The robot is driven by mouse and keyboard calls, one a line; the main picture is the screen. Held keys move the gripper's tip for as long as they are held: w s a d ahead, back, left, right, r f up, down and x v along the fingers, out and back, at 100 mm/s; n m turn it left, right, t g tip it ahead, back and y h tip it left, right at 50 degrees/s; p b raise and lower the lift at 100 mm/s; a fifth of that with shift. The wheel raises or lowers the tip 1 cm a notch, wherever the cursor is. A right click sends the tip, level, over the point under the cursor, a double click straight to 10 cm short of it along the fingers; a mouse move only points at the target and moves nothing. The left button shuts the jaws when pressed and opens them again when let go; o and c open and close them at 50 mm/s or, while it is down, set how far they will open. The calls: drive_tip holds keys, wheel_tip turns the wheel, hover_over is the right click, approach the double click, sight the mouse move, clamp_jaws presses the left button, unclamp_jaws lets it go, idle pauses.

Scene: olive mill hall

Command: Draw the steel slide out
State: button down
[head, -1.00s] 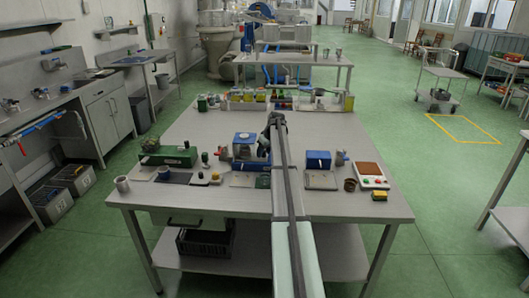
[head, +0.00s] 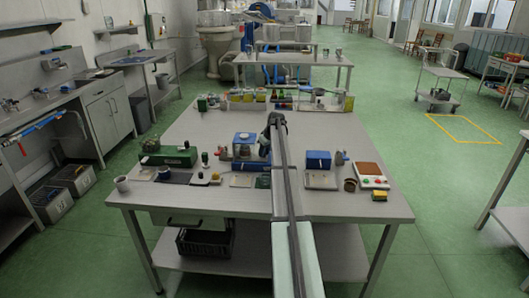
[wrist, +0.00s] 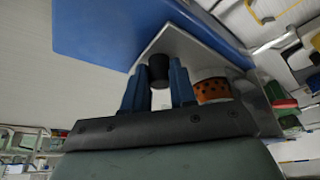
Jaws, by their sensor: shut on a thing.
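A blue device (head: 244,139) stands on the steel table, just left of my arm's end. In the wrist view its blue body (wrist: 120,30) fills the upper part, with a pale grey metal face (wrist: 192,45) along its edge. A black knob (wrist: 159,68) sits at that face, between the two blue fingers of my gripper (wrist: 160,88). My gripper is shut on the knob. I cannot tell how far any steel slide behind the knob stands out. In the head view my arm partly hides the gripper and this side of the device.
An orange-banded round part with dark dots (wrist: 212,89) is close beside the right finger. The table front (head: 225,202) is mostly bare.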

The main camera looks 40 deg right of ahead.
drive_tip(key=shift+s+d, duration=0.1)
drive_tip(key=s+d, duration=0.8)
drive_tip(key=c, duration=1.1)
unclamp_jaws()
drive_tip(key=shift+o, duration=1)
drive_tip(key=shift+r, duration=0.1)
drive_tip(key=v, duration=1.3)
drive_tip(key=shift+s+r, duration=0.2)
drive_tip(key=shift+r, duration=0.05)
